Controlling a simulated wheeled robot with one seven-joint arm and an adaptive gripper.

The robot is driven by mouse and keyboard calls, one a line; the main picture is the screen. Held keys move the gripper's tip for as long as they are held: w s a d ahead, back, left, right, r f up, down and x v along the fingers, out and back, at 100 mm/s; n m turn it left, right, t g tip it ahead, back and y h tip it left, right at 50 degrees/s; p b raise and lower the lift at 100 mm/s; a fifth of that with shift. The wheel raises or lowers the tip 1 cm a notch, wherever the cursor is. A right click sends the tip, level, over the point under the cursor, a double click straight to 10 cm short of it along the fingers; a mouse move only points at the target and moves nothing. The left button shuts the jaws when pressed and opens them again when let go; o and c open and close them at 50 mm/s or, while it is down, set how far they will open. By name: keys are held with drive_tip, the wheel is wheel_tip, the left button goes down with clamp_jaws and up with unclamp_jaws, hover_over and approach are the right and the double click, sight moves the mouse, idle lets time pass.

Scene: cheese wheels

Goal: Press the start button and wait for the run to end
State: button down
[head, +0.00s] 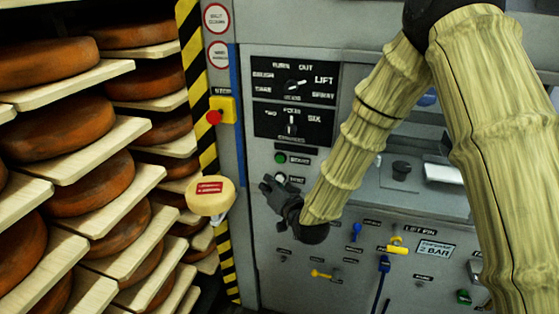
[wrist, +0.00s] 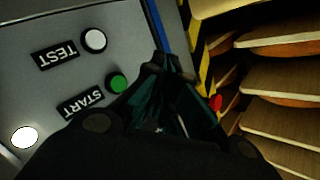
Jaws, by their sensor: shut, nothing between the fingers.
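The start button is a round green button (head: 280,157) on the grey machine panel, with a START label beside it. It also shows in the wrist view (wrist: 118,83), upside down. A white button (wrist: 95,40) labelled TEST is close to it. My gripper (head: 266,187) is shut and empty, just below and left of the green button in the head view. In the wrist view its fingertips (wrist: 166,62) lie right of the green button, apart from it in the picture. I cannot tell how far they are from the panel.
A red stop button (head: 214,117) on a yellow box sits left of the panel. A pale cheese-like wheel (head: 210,196) with a red label is left of my gripper. Shelves of orange cheese wheels (head: 48,61) fill the left. Knobs (head: 292,84) and valves (head: 395,246) project from the panel.

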sight(280, 159)
drive_tip(key=w+d, duration=0.2)
drive_tip(key=w, duration=0.5)
drive_tip(key=shift+d, duration=0.2)
drive_tip(key=shift+w, duration=0.3)
idle(1.2)
drive_tip(key=shift+w+d, duration=0.15)
drive_tip(key=shift+w, duration=0.1)
